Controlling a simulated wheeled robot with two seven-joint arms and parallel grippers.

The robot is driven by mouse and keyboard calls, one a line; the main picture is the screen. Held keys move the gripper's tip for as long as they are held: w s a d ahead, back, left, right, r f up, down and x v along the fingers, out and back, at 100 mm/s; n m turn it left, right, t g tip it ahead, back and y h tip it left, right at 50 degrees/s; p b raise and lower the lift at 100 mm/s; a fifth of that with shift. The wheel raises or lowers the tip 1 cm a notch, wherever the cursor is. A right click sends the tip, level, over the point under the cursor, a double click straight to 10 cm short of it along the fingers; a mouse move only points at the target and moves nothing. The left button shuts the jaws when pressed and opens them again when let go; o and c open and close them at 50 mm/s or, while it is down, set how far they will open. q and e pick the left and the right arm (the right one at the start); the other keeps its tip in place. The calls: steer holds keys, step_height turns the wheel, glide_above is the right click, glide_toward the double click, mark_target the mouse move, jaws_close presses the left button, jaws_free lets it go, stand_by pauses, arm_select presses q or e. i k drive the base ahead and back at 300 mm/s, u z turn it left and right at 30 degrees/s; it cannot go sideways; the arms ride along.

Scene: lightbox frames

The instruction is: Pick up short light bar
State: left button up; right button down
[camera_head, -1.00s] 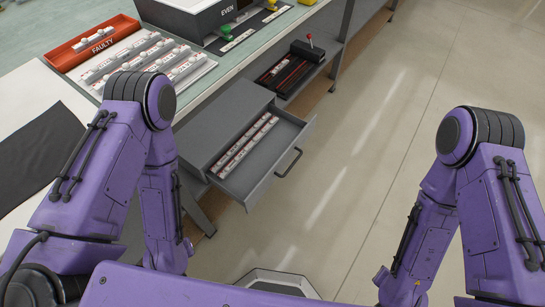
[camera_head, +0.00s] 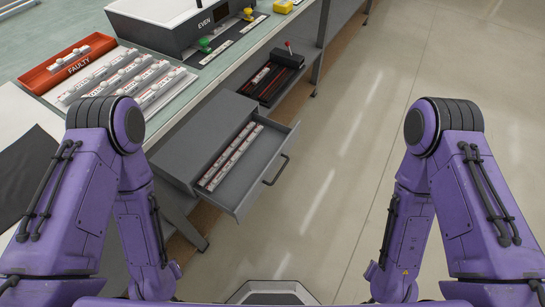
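A row of light bars (camera_head: 231,155), white and reddish, lies in the open grey drawer (camera_head: 250,181) below the workbench; I cannot tell which of them is short. Another bar (camera_head: 69,60) lies in the red tray marked FAULTY (camera_head: 100,47). My two purple arms show at the left and right, but both grippers are out of the picture.
A black tray with a red-knobbed lever (camera_head: 275,83) holds bars on a lower shelf behind the drawer. A dark box marked EVEN (camera_head: 185,25) and green and yellow buttons (camera_head: 204,45) are on the bench. The floor (camera_head: 380,120) right of the drawer is clear.

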mark_target(266, 70)
steer(key=u, duration=0.05)
steer(key=k, duration=0.5)
steer(key=z, duration=1.15)
steer(key=i, duration=5.05)
steer(key=u, duration=4.2)
steer(key=i, duration=0.55)
